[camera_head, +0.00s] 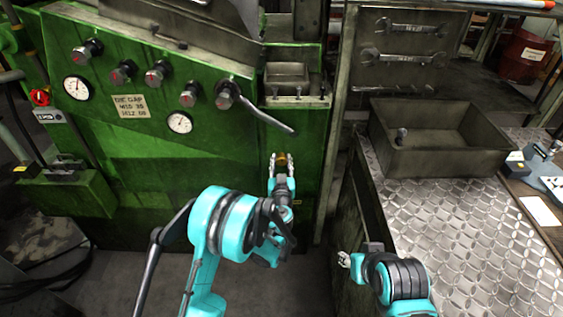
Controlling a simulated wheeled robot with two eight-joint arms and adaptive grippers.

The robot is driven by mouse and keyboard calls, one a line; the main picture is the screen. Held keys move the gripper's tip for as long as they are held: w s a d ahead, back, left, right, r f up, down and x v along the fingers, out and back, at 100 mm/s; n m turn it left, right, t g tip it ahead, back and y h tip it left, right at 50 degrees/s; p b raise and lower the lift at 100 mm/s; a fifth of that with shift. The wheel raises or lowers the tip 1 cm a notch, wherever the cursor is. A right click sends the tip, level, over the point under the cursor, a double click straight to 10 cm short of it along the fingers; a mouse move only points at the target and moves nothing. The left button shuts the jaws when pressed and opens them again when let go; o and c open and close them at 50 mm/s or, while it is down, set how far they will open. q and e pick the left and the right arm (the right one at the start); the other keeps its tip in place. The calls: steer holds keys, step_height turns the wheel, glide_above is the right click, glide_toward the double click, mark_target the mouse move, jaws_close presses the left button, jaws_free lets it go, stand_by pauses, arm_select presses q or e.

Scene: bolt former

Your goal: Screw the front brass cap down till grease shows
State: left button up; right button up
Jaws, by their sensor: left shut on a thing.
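A small brass cap (282,158) shows on the front face of the green machine (225,165), low at its right side. My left gripper (281,163) reaches up to it with its fingers on either side and is shut on it. The fingers cover part of the cap, and no grease can be made out at this size. My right gripper (344,259) hangs low beside the metal bench, apart from the machine. Its fingers are too small to tell whether they are open or shut.
Knobs and gauges (180,122) line the green panel. At right, a diamond-plate bench (470,240) carries an open metal bin (435,140). Wrenches (404,57) hang behind it. The floor between machine and bench is narrow.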

arm_select(q)
steer(key=m, duration=1.3)
steer(key=shift+m, duration=0.4)
stand_by(0.3)
steer(key=o, duration=1.2)
steer(key=shift+s, duration=3.8)
